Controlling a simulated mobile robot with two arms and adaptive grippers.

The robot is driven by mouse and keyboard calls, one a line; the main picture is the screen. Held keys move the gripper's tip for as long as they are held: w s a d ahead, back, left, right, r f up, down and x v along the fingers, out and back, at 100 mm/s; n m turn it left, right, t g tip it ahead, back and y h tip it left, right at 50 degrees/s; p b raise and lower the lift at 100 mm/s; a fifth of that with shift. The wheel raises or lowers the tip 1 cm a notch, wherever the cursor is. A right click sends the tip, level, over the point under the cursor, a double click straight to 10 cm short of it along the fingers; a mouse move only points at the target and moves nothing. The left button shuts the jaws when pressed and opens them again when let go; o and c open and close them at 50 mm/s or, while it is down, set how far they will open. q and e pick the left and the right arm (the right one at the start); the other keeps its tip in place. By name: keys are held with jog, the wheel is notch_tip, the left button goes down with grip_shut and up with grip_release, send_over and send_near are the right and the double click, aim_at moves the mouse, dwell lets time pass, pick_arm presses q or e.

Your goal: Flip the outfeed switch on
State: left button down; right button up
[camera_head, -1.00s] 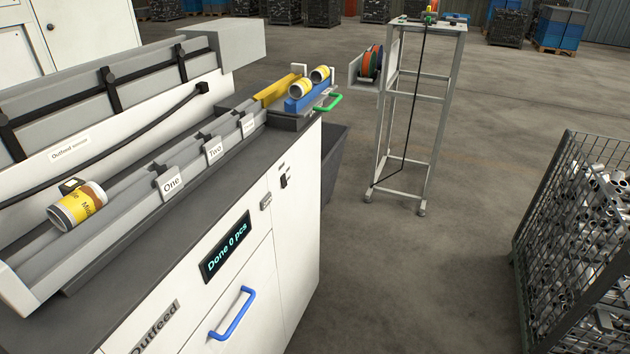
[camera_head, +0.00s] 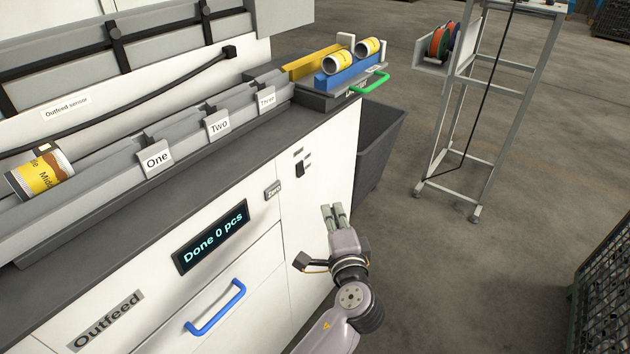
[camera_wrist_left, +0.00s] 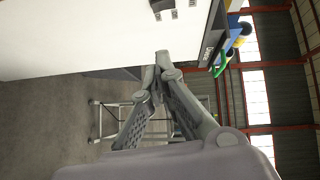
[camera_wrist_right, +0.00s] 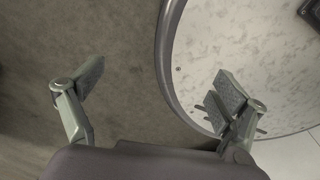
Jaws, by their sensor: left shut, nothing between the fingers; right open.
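The small black outfeed switch (camera_head: 300,169) sits on the white front panel of the outfeed cabinet, below a small label. I cannot tell which way it is set. In the left wrist view a black part that looks like the switch (camera_wrist_left: 162,6) shows at the top edge. My left gripper (camera_head: 333,208) is shut and empty, in front of the cabinet, below and right of the switch and apart from it. Its closed fingertips (camera_wrist_left: 162,58) show in the left wrist view. My right gripper (camera_wrist_right: 160,85) is open and empty; it is outside the head view.
A display (camera_head: 211,236) reads "Done 0 pcs", with a "Zero" button (camera_head: 273,190) and blue handle (camera_head: 215,308) nearby. A yellow can (camera_head: 40,174) lies in the chute. A dark bin (camera_head: 382,145) and a metal stand (camera_head: 487,110) are right of the cabinet.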

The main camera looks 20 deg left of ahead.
aim_at(301, 169)
pick_arm(q)
jog(key=s+a+p+x, duration=0.1)
jog(key=a+p+x, duration=0.1)
jog(key=x, duration=1.1)
jog(key=shift+a+f+p, duration=0.15)
jog(key=shift+f+p, duration=0.05)
jog(key=shift+p, duration=0.4)
pick_arm(e)
jog(key=r, duration=0.1)
jog(key=w+r, duration=0.1)
jog(key=r, duration=0.1)
jog(key=shift+r, duration=0.1)
